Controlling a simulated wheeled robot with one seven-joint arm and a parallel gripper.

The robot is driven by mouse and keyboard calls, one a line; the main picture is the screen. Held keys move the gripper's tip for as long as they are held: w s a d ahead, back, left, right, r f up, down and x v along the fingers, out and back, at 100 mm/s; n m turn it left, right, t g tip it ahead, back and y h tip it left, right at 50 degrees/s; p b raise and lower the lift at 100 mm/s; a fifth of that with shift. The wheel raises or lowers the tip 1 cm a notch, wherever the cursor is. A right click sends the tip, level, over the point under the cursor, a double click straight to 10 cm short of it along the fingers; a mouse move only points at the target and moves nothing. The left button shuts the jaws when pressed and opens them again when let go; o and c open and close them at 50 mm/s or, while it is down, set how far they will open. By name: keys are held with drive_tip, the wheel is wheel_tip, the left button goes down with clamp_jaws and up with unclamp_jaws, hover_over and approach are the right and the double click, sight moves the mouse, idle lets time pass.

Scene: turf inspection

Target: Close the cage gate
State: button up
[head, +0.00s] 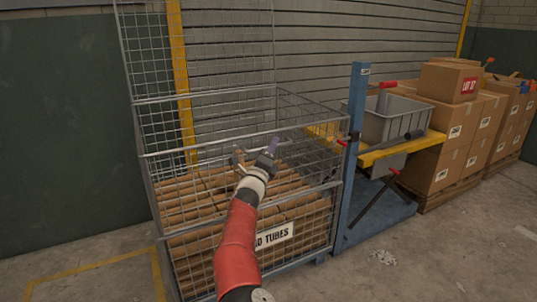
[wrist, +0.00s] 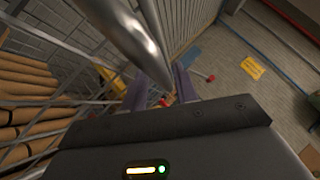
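The wire mesh cage (head: 147,192) stands left of centre in the head view, filled with brown tubes (head: 190,205). Its lower front carries a "TUBES" label. A tall mesh panel (head: 205,45) stands upright above the cage's back edge; I cannot tell for certain whether it is the gate. My gripper (head: 277,144) is over the cage, near its front top rail.
A blue post (head: 353,150) with red handles stands at the cage's right. Beyond it are a grey bin (head: 385,118) on a yellow support and stacked cartons (head: 440,150) on a pallet. A shuttered wall is behind. The floor at front right is mostly clear.

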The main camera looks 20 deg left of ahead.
drive_tip(key=b+v, duration=0.1)
drive_tip(key=v, duration=0.6)
drive_tip(key=shift+r, duration=0.35)
drive_tip(key=shift+s+d, duration=0.1)
